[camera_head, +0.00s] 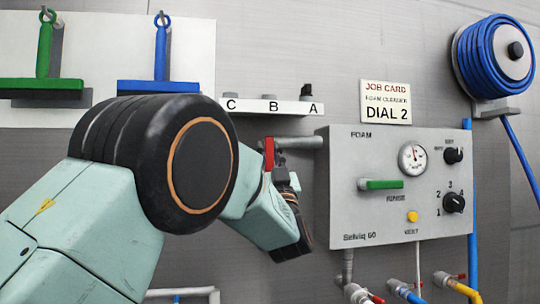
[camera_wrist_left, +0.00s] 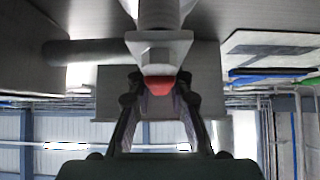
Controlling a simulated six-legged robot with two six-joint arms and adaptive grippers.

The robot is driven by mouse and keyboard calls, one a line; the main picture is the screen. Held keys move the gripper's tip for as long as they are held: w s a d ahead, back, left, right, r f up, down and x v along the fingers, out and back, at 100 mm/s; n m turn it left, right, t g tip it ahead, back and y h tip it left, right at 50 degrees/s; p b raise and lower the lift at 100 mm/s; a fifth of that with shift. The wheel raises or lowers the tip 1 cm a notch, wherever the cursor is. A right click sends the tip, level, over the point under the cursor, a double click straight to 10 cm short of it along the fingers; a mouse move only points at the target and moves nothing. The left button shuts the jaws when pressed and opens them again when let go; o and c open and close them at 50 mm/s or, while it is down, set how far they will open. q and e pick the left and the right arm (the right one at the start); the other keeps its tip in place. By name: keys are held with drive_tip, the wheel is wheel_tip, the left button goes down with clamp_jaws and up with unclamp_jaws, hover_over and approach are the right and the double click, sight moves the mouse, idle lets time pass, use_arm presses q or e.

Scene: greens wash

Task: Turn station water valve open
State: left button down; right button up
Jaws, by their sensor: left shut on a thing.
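The water valve's red handle (camera_head: 268,153) shows in the head view on a grey pipe (camera_head: 300,143) at the left of the foam station panel (camera_head: 345,160). My left gripper (camera_head: 281,178) is at the handle, with its arm coming in from the left and hiding part of the valve. In the left wrist view the red handle end (camera_wrist_left: 160,86) sits below a metal hex fitting (camera_wrist_left: 158,48), between the two fingers of my left gripper (camera_wrist_left: 160,98). The gripper is shut on the handle. My right gripper is not in view.
The panel carries a gauge (camera_head: 412,157), black knobs, a green lever (camera_head: 385,184) and a yellow button (camera_head: 412,216). A small shelf (camera_head: 270,106) marked C, B, A is above the valve. Hose fittings (camera_head: 404,290) stand below the panel. A blue hose reel (camera_head: 495,52) hangs upper right.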

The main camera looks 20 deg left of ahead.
sight(270, 155)
use_arm(q)
drive_tip(key=shift+r, duration=0.15)
drive_tip(key=c, duration=1.2)
unclamp_jaws()
drive_tip(key=shift+s, duration=0.2)
drive_tip(key=shift+w, duration=0.2)
drive_tip(key=v, duration=0.6)
drive_tip(key=shift+s+d+f, duration=0.15)
drive_tip(key=shift+d+f, duration=0.05)
drive_tip(key=shift+f, duration=0.1)
drive_tip(key=shift+s+d+f, duration=0.1)
drive_tip(key=shift+s+f, duration=0.2)
drive_tip(key=shift+s, duration=0.05)
